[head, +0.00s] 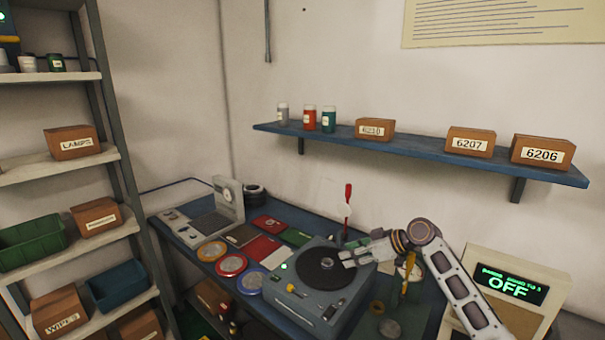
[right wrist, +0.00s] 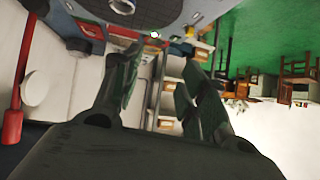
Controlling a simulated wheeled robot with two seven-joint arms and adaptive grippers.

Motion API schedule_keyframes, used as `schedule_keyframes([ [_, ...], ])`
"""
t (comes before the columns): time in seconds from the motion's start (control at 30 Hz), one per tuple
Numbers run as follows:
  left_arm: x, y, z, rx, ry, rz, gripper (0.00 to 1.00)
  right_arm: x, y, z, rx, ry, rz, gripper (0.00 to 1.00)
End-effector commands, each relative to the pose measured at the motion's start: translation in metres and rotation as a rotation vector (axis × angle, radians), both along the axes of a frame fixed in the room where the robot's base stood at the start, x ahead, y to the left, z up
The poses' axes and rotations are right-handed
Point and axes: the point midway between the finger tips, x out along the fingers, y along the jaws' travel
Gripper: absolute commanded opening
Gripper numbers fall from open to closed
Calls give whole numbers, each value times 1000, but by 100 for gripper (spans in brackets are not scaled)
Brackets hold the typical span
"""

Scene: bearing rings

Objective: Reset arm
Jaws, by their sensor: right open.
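My right arm (head: 455,280) comes in from the lower right in the head view. My right gripper (head: 348,258) is over the right side of the blue box-shaped device with a black disc (head: 322,267). In the right wrist view its two fingers (right wrist: 160,85) stand apart with nothing between them. My left gripper is not in view. Part of a grey round surface shows at the top of the right wrist view.
A device with a green OFF display (head: 508,285) stands right of my arm. Coloured round dishes (head: 231,265) lie left of the blue device. A blue wall shelf (head: 420,150) holds boxes and jars. A red-handled tool (head: 347,195) stands upright behind the disc.

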Motion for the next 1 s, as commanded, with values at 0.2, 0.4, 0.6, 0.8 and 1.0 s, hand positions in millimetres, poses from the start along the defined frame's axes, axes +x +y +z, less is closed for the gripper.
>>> schedule_keyframes([
  [0.2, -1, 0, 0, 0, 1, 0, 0, -36, 15, -49, -58, 64, -20, 42],
  [0.4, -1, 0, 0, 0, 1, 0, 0, -68, 23, -86, -108, 116, -50, 42],
  [0.6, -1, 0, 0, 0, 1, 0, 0, -102, 28, -118, -155, 165, -92, 42],
  [0.8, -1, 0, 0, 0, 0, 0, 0, -136, 29, -144, -199, 211, -144, 42],
  [1.0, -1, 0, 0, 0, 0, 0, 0, -170, 26, -164, -238, 253, -207, 42],
])
